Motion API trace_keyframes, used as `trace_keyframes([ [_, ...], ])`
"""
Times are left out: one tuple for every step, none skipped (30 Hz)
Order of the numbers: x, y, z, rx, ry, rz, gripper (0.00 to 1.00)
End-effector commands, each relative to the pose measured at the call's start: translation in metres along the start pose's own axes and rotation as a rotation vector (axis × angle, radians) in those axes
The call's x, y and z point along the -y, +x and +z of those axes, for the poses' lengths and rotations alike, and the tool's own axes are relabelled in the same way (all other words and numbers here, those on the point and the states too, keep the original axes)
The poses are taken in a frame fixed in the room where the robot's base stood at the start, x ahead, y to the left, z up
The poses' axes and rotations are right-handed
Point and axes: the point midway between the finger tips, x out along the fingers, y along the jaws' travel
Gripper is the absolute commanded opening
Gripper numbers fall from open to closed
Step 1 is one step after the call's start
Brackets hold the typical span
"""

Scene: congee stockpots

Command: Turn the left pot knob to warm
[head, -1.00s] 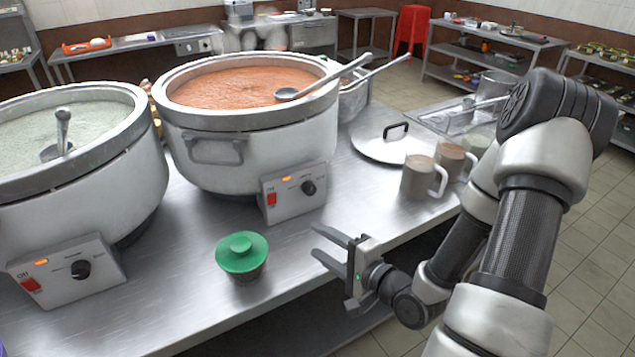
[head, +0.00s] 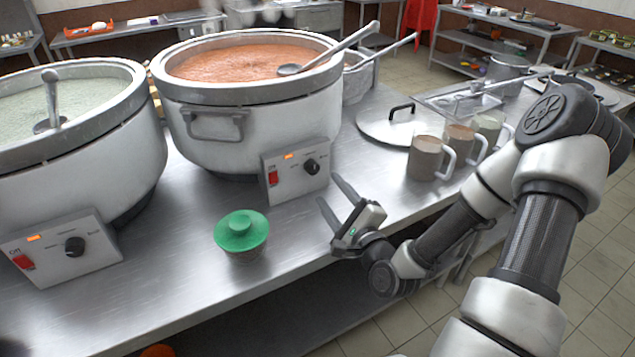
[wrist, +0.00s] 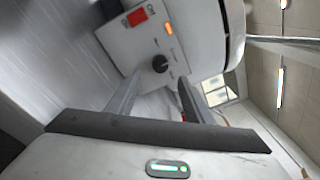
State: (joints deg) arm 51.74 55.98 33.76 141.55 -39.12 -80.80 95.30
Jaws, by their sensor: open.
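The left pot (head: 85,150) holds pale green congee with a ladle in it. Its control box has a black knob (head: 75,246), a red switch (head: 23,262) and a lit orange lamp. The right pot (head: 250,125) holds orange congee and has a similar box with a black knob (head: 311,166). My gripper (head: 333,197) is open and empty, in front of and below the right pot's box. In the wrist view, the right pot's knob (wrist: 160,63) shows beyond and between the open fingers, not touched. The left knob is well to the left of my gripper.
A green-lidded jar (head: 241,235) stands on the steel table (head: 180,290) between the left box and my gripper. Several mugs (head: 425,158) and a pot lid (head: 398,125) are at the right. The table's front edge is close to my gripper.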

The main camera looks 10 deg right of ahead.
Motion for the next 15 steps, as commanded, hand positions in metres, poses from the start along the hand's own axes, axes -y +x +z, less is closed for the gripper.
trace_keyframes([
  [0.0,0.013,0.001,0.004,-0.002,0.0,0.47],
  [0.0,0.019,0.001,0.004,-0.003,0.0,0.47],
  [0.0,0.028,0.001,0.003,-0.003,0.0,0.47],
  [0.0,0.034,0.001,0.003,-0.003,0.0,0.47],
  [0.0,0.04,0.001,0.003,-0.003,-0.001,0.47],
  [0.0,0.047,0.001,0.003,-0.002,0.0,0.47],
  [0.0,0.052,0.001,0.003,-0.002,0.0,0.47],
  [0.001,0.057,0.001,0.003,-0.001,0.0,0.47],
  [0.0,0.063,0.001,0.002,-0.002,0.0,0.47],
  [0.0,0.067,0.001,0.002,-0.002,0.001,0.47],
  [0.0,0.07,0.0,0.001,-0.003,0.001,0.47],
  [0.0,0.074,0.0,0.001,-0.002,0.0,0.47],
  [0.0,0.076,0.0,0.001,-0.002,0.001,0.47],
  [0.0,0.079,0.0,0.001,-0.001,0.001,0.47],
  [0.001,0.081,0.0,0.0,-0.001,0.001,0.47],
])
